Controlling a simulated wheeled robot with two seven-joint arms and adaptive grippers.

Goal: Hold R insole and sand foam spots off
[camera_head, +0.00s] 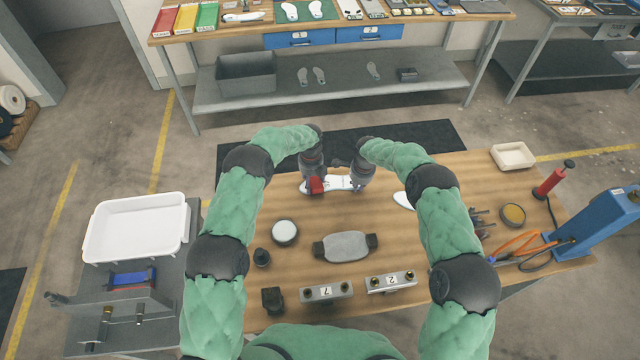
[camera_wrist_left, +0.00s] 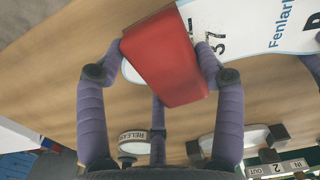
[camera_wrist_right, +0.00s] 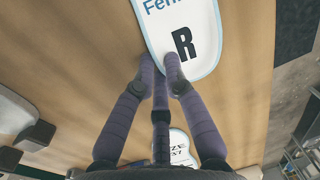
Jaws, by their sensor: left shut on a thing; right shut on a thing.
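The R insole (camera_head: 340,183) is white with a pale blue edge and lies near the far edge of the wooden table. The letter R shows on the insole in the right wrist view (camera_wrist_right: 188,48), and "37" shows in the left wrist view (camera_wrist_left: 238,25). My left gripper (camera_head: 314,188) is shut on a red block (camera_wrist_left: 165,58), which sits over one end of the insole. My right gripper (camera_wrist_right: 161,65) is shut on the insole's other end, at the edge below the R. Any foam spots are hidden or too small to tell.
A second white insole (camera_head: 404,200) lies right of my right gripper. A round white-topped pot (camera_head: 285,232), a grey pad with dark ends (camera_head: 345,246) and two numbered blocks (camera_head: 326,291) (camera_head: 390,282) stand nearer. A white tray (camera_head: 137,228) is at left, a blue machine (camera_head: 600,225) at right.

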